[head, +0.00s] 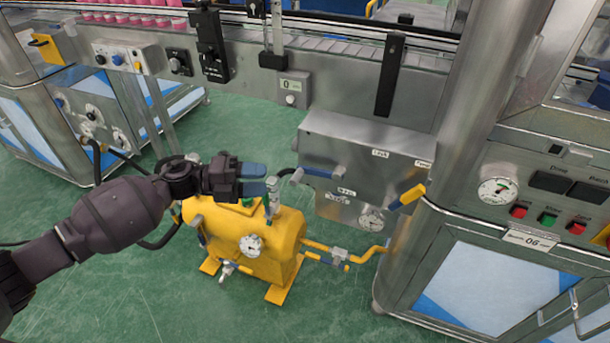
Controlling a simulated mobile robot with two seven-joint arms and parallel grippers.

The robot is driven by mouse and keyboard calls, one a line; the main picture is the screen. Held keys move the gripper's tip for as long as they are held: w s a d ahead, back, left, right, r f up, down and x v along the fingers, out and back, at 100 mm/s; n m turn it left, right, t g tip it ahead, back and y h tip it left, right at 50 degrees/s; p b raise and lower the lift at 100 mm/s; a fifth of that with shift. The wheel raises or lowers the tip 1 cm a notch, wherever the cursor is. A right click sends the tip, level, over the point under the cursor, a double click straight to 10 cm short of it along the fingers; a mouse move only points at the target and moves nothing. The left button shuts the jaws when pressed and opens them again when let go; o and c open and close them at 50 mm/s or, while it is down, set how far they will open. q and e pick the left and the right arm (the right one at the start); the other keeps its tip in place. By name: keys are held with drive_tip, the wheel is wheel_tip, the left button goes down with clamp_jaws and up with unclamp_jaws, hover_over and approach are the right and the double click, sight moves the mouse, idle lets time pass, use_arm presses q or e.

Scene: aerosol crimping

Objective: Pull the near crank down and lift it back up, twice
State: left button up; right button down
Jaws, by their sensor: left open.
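A grey metal box (365,148) hangs below the conveyor. I cannot tell for sure which of these is the near crank. My left gripper (262,179) has blue finger pads spread apart with nothing between them. It is left of the blue-tipped handle, pointing right toward it, and appears apart from it. My right gripper is not in view.
A yellow tank (245,240) with a gauge and valves stands on the green floor below my left gripper. A yellow pipe (340,254) runs from it to the right. A steel cabinet (490,285) stands at the right. Open floor (130,290) lies at the lower left.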

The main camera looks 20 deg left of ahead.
use_arm(q)
drive_tip(key=shift+m+g, duration=0.7)
drive_tip(key=shift+m, duration=0.2)
drive_tip(key=x, duration=0.3)
drive_tip(key=w+b+x, duration=0.1)
drive_tip(key=x, duration=0.6)
drive_tip(key=shift+w+a, duration=0.15)
drive_tip(key=shift+w, duration=0.3)
